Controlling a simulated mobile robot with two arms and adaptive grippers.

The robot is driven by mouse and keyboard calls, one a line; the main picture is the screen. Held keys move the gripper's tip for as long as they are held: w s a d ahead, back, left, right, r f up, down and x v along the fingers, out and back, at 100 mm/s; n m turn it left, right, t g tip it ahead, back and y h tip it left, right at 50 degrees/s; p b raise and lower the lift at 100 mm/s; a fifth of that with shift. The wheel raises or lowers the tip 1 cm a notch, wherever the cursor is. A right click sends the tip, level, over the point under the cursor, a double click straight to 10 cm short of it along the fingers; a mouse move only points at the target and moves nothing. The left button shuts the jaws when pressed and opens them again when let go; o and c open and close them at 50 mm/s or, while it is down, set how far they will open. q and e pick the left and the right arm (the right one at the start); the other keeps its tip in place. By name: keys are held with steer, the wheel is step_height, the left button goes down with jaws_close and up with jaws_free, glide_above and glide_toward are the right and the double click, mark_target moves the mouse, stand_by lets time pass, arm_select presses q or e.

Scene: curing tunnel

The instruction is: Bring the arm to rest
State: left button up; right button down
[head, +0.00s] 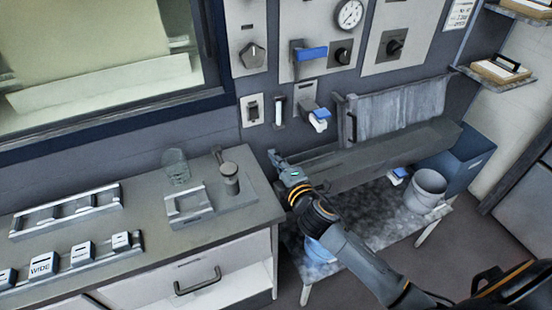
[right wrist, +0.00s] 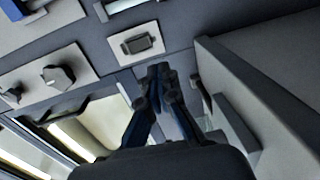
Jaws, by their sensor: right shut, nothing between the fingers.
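My right arm reaches in from the lower right of the head view. Its gripper (head: 273,158) is near the right end of the counter, in front of the grey wall and below the switches. In the right wrist view the gripper (right wrist: 160,70) has its fingers together, with nothing between them. The left gripper is not in either view.
The counter (head: 150,215) holds a glass (head: 176,166), a metal canister (head: 230,178) and racks with labelled blocks (head: 44,265). A wall panel has a blue lever (head: 310,54), knobs and a gauge (head: 349,14).

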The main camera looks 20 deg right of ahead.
stand_by(0.3)
steer(key=s+d+f+m+g+h, duration=0.1)
steer(key=s+f+m+g, duration=0.3)
steer(key=s, duration=0.3)
steer(key=s+d+f+m+g+h, duration=0.1)
steer(key=s+f+m+g+h, duration=0.15)
steer(key=s+f+m, duration=0.4)
steer(key=s+a+m+g+y, duration=0.3)
steer(key=s+m+g, duration=0.35)
steer(key=s, duration=1.35)
step_height(320, 180, down, 29)
steer(key=s+g, duration=0.1)
steer(key=g, duration=0.1)
steer(key=s+d+f+n+g, duration=0.1)
steer(key=s+d+f, duration=0.2)
steer(key=s+f, duration=1.1)
steer(key=shift+s, duration=1.25)
